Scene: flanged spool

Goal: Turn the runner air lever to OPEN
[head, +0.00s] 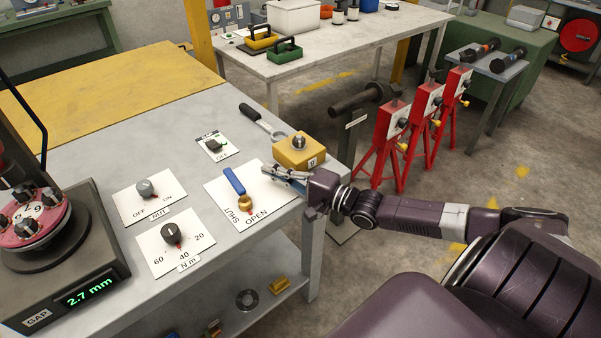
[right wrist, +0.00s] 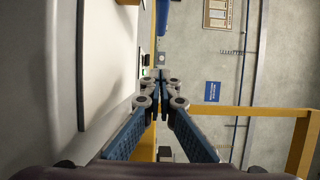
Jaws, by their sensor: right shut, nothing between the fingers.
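The runner air lever has a blue handle (head: 234,181) on a brass body (head: 245,203), mounted on a white plate (head: 217,197) marked SHUT and OPEN along its near edge. The handle points toward the back left, away from both words. SHUT is left of the brass body and OPEN is right of it. My right gripper (head: 268,170) is shut and empty, to the right of the blue handle over the plate's far right part, apparently apart from it. My left gripper is out of view.
A yellow block (head: 298,152) with a metal knob stands just behind my right gripper. A wrench (head: 263,122) and a small switch plate (head: 217,147) lie farther back. Left are the NUT knob (head: 146,188), the N m dial (head: 170,233) and a gauge reading 2.7 mm (head: 86,289).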

